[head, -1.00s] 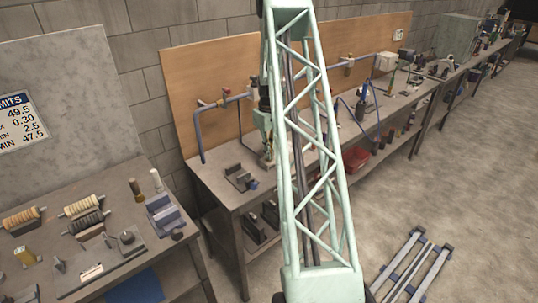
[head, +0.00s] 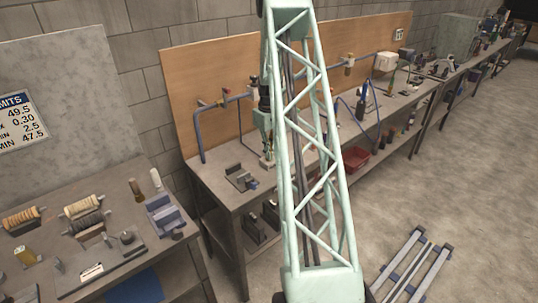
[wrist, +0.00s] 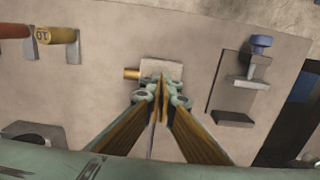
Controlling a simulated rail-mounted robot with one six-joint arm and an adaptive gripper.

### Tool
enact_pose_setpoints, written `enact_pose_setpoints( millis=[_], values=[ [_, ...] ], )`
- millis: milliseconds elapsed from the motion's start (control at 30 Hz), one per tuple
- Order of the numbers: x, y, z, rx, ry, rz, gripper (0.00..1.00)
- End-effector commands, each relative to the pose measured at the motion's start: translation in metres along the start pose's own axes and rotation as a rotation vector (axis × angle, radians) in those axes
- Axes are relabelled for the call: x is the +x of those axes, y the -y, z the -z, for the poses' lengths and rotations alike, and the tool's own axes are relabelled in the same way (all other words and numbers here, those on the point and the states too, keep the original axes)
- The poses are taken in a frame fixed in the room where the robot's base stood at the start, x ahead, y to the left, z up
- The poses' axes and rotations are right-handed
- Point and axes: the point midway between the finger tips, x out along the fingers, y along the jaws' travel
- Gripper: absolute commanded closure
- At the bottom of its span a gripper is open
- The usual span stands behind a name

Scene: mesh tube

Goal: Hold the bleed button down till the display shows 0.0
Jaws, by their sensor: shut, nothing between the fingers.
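My gripper (wrist: 161,82) is shut with nothing between its fingertips. In the wrist view its tips are over a small pale grey block (wrist: 176,72) with a brass cylinder (wrist: 131,73) at its left side. I cannot tell whether the tips touch the block. In the head view my gripper (head: 267,152) points down at the same small block (head: 267,163) on the bench, partly beside my arm's lattice link. The bleed button cannot be made out, as the fingers cover part of the block. No display reading is legible.
A dark clamp-like fixture with a blue knob (wrist: 261,41) is to the right in the wrist view. Orange-brown and red cylinders (wrist: 56,35) are at upper left. Blue pipework (head: 200,130) runs along the wooden backboard (head: 205,75). My lattice link hides part of the bench.

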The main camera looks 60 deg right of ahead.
Motion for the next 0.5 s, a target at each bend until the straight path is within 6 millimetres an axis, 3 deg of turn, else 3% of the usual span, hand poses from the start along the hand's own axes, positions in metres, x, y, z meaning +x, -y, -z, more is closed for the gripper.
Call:
enact_pose_setpoints(
  millis=[33,500],
  values=[
    [0.0086,0.004,-0.0063,0.0,0.013,0.009,1.0],
    [0.0012,0.0047,-0.0056,-0.001,0.013,0.009,1.0]
  ],
)
